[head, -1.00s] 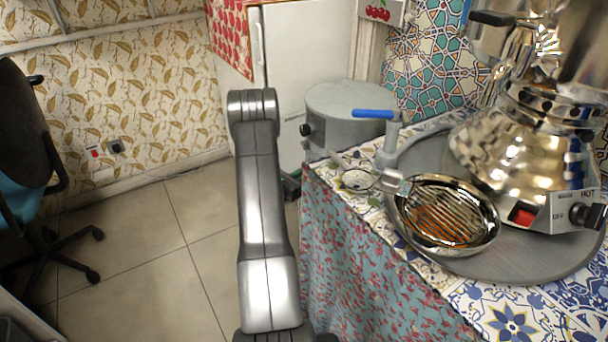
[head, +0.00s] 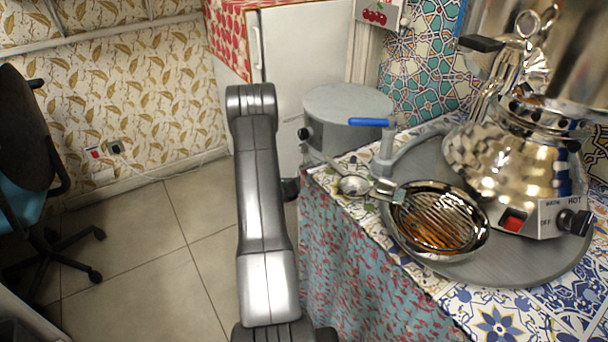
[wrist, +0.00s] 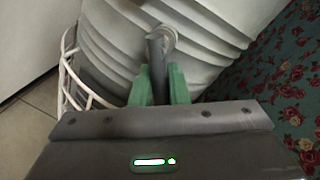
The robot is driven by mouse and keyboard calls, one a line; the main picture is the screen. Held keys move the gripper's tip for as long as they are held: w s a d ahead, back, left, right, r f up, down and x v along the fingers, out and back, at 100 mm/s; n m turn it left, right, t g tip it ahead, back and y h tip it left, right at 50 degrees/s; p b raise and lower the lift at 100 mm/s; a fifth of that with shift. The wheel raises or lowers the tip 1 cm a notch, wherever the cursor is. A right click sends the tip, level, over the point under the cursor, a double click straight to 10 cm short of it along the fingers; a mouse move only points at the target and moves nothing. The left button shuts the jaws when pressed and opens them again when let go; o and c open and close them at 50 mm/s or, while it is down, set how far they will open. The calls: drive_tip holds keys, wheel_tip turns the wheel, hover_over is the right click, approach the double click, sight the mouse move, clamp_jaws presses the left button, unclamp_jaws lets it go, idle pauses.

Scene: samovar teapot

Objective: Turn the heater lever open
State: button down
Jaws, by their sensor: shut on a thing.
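In the wrist view, a grey bar-shaped lever (wrist: 156,52) stands against a pale ribbed body that looks like the heater (wrist: 108,38). A pale rounded part sits beside the lever's top. My gripper (wrist: 158,83) has its two green fingers on either side of the lever's lower part, shut on it. The lever's lower end is hidden by the fingers and the gripper body. In the head view my arm reaches down and away, and neither the gripper nor the grasped lever can be made out there.
White curved wires (wrist: 72,75) stand close left of my gripper. Floral cloth (wrist: 268,95) lies to its right. Floor is open to the left.

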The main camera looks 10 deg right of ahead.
drive_tip(key=n+p, duration=0.1)
drive_tip(key=r+n+g+p, duration=0.1)
drive_tip(key=n, duration=0.1)
drive_tip(key=s+n+p, duration=0.1)
drive_tip(key=shift+d+r+n, duration=0.15)
drive_tip(key=shift+r+n, duration=0.15)
drive_tip(key=shift+n, duration=0.1)
drive_tip(key=n+g+p, duration=0.1)
drive_tip(key=n+p, duration=0.1)
drive_tip(key=r+n+g+p, duration=0.1)
drive_tip(key=n, duration=0.1)
drive_tip(key=shift+s+d+r+n+p, duration=0.1)
drive_tip(key=shift+s+n+p, duration=0.1)
drive_tip(key=shift+n+p, duration=0.15)
drive_tip(key=c, duration=1.5)
unclamp_jaws()
drive_tip(key=shift+o, duration=0.2)
drive_tip(key=p+v, duration=0.1)
drive_tip(key=v, duration=1.3)
drive_tip(key=shift+f, duration=0.2)
drive_tip(key=shift+w+d, duration=0.1)
drive_tip(key=shift+w, duration=0.05)
